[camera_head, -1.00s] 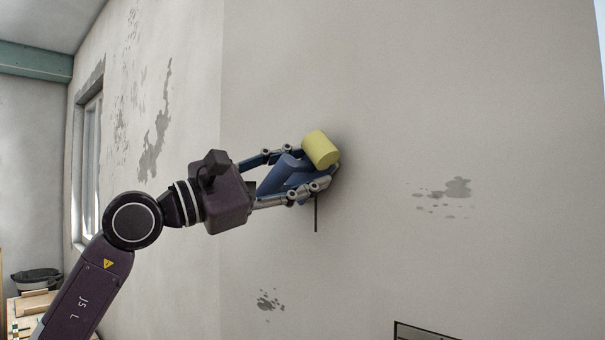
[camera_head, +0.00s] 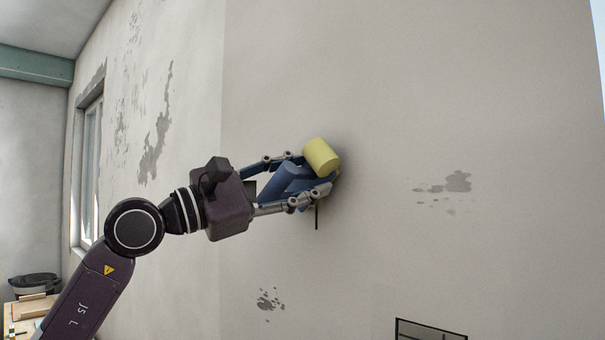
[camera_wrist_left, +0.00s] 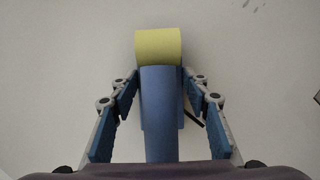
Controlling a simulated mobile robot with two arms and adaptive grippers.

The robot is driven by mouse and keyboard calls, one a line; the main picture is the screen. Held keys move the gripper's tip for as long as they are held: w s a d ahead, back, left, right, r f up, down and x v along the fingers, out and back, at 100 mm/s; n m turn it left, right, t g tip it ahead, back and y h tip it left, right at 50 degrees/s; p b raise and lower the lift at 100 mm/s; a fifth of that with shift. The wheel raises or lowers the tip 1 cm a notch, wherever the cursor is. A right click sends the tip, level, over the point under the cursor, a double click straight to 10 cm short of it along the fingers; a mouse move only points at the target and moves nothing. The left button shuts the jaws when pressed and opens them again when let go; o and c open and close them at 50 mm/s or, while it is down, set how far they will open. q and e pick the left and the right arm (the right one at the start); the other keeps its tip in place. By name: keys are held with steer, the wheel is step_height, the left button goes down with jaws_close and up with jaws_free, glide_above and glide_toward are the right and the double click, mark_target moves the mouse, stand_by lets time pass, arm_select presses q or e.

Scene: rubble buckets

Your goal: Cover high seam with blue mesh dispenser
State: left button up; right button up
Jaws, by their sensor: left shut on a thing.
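My left gripper (camera_head: 302,177) is shut on the blue mesh dispenser (camera_head: 280,178), with a finger on either side of its blue body. The dispenser carries a yellow roll (camera_head: 321,155) at its front end, close to or against the wall; contact cannot be told. In the left wrist view the blue body (camera_wrist_left: 160,110) stands between the fingers with the yellow roll (camera_wrist_left: 158,46) beyond it. The seam (camera_head: 317,217) shows as a short dark vertical line on the wall just below the gripper; its upper part is hidden behind the gripper and dispenser. My right gripper is not in view.
The plain wall (camera_head: 420,110) fills most of the view, with grey stained patches (camera_head: 457,182). A dark-framed panel (camera_head: 428,331) shows at the bottom edge. A window (camera_head: 90,165) is at the left, and a dark bucket (camera_head: 33,282) stands at the lower left.

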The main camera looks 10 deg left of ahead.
mark_target(300, 156)
arm_select(q)
steer(key=shift+f+b, duration=3.65)
steer(key=shift+f, duration=0.8)
step_height(300, 156, up, 14)
steer(key=p, duration=1)
steer(key=shift+f+p, duration=0.1)
steer(key=shift+p, duration=0.2)
step_height(300, 156, down, 14)
steer(key=b, duration=1.2)
step_height(300, 156, up, 14)
steer(key=p, duration=1.1)
steer(key=shift+w, duration=0.1)
steer(key=shift+f, duration=0.1)
steer(key=shift+s+a+f+b, duration=0.25)
steer(key=shift+s+b, duration=0.3)
steer(key=shift+b, duration=0.2)
steer(key=s+a+b, duration=0.2)
steer(key=s+a, duration=0.2)
steer(key=s, duration=0.2)
steer(key=shift+s+r+b, duration=0.15)
steer(key=shift+r+b, duration=0.05)
steer(key=shift+b, duration=0.15)
